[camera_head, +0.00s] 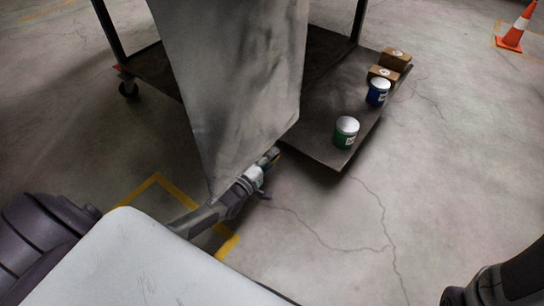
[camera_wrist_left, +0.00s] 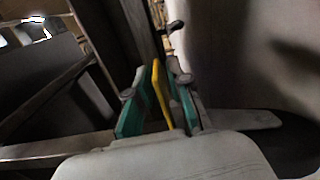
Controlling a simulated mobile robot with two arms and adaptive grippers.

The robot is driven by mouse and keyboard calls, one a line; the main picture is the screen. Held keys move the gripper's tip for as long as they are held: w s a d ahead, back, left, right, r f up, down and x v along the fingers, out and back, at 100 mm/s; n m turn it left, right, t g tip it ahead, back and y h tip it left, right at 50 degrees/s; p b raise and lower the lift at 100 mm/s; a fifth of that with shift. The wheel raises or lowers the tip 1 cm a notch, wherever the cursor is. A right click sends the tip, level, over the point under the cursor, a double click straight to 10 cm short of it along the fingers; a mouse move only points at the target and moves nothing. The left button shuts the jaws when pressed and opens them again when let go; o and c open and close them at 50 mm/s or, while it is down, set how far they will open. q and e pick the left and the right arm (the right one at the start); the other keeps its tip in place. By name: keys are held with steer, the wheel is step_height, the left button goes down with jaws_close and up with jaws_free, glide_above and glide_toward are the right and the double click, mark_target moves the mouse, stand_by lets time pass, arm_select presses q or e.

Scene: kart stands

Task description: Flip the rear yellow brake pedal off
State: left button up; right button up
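The yellow brake pedal (camera_wrist_left: 161,92) shows in the left wrist view as a narrow upright yellow strip. My left gripper (camera_wrist_left: 158,80) has its two green-padded fingers on either side of the pedal. A gap shows between the left pad and the pedal; the right pad is close to it, and I cannot tell if they touch. In the head view my left gripper (camera_head: 270,158) is low beside the cart's lower deck (camera_head: 325,85), by the bottom of a large grey panel (camera_head: 235,80). The panel hides part of that side, and I cannot make out the pedal there. My right gripper is out of view.
A green can (camera_head: 346,132), a blue can (camera_head: 378,92) and two brown boxes (camera_head: 388,67) stand on the lower deck. A caster (camera_head: 129,88) shows at the left. An orange cone (camera_head: 517,30) stands far right. The floor right of the cart is clear.

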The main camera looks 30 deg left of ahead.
arm_select(q)
steer(key=shift+o, duration=0.2)
steer(key=shift+s, duration=0.1)
steer(key=s+a, duration=0.1)
steer(key=s, duration=1)
steer(key=shift+s+a, duration=0.35)
steer(key=shift+s, duration=0.05)
